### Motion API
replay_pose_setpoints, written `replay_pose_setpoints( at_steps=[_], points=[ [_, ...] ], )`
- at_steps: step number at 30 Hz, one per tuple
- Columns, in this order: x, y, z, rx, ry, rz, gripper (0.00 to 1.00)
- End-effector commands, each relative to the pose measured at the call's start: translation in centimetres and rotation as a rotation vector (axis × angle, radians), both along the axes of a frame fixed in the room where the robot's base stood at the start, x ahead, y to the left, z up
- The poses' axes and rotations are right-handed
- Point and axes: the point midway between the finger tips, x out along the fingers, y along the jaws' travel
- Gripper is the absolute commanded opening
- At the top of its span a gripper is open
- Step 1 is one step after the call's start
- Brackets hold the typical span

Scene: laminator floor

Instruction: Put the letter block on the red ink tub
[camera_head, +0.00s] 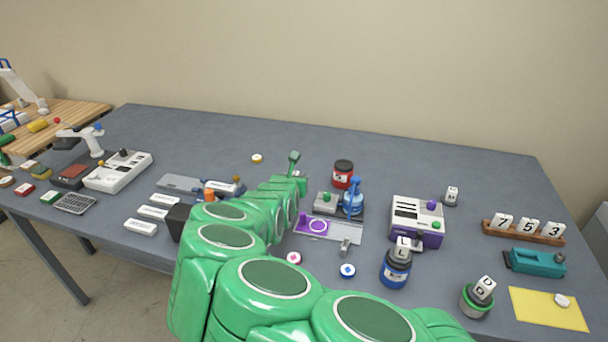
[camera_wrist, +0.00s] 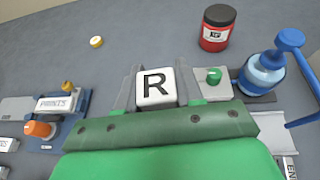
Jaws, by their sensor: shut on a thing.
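The letter block (camera_wrist: 156,88), white with a black R, sits between the fingers of my gripper (camera_wrist: 155,80) in the wrist view. My gripper is shut on it. The red ink tub (camera_wrist: 218,28) has a black lid and stands upright beyond the block to the right, apart from it. In the head view the red ink tub (camera_head: 343,174) stands on the grey table, right of the end of my green arm. The held block cannot be made out in the head view.
A blue bottle (camera_head: 354,198) with a tall handle stands close to the red tub. A blue tub (camera_head: 396,272) and a green tub (camera_head: 475,302) carry white blocks. A purple and white machine (camera_head: 417,222) stands right. The table's back is mostly clear.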

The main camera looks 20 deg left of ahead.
Motion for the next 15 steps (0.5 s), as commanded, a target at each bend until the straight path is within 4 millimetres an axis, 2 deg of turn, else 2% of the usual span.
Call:
replay_pose_setpoints(
  at_steps=[15],
  points=[
    [1.3, 2.3, 2.6, 0.006, 0.003, 0.007, 0.00]
  ],
)
